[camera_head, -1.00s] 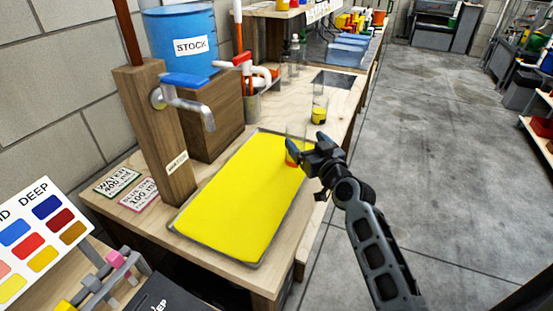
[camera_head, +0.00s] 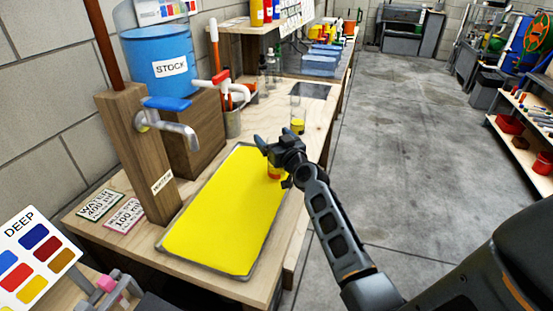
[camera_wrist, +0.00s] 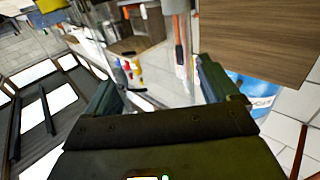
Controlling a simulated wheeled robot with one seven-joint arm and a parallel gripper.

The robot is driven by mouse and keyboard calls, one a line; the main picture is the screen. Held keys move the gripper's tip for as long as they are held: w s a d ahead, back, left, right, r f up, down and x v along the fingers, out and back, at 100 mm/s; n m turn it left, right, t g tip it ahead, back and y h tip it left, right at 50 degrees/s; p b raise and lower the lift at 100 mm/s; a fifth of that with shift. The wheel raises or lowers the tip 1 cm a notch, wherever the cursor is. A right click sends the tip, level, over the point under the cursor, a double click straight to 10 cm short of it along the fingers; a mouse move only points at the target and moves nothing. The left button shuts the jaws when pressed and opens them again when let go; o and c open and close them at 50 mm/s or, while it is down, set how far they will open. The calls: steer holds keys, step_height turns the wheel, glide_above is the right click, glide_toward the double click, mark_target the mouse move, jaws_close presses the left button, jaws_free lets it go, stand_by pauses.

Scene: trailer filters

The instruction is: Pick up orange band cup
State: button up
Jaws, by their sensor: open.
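The orange band cup (camera_head: 274,173) stands near the right edge of the yellow tray, partly hidden by my gripper in the head view. Its lower part shows orange-red and yellow. My gripper (camera_head: 270,141) is open, with its fingers over and around the upper part of the cup; contact cannot be told. In the wrist view, the two fingers of my gripper (camera_wrist: 157,78) stand wide apart. A faint clear surface seems to lie between them, but I cannot tell its outline.
The yellow tray (camera_head: 250,268) lies on a wooden bench. A second clear cup with yellow (camera_head: 298,127) stands just beyond. The wooden tap post (camera_head: 138,160), blue stock tank (camera_head: 165,55) and a pot of tools (camera_head: 232,122) stand left and behind.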

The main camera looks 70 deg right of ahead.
steer(key=shift+c, duration=0.4)
steer(key=c, duration=1.2)
steer(key=shift+c, duration=0.6)
steer(key=shift+r, duration=0.2)
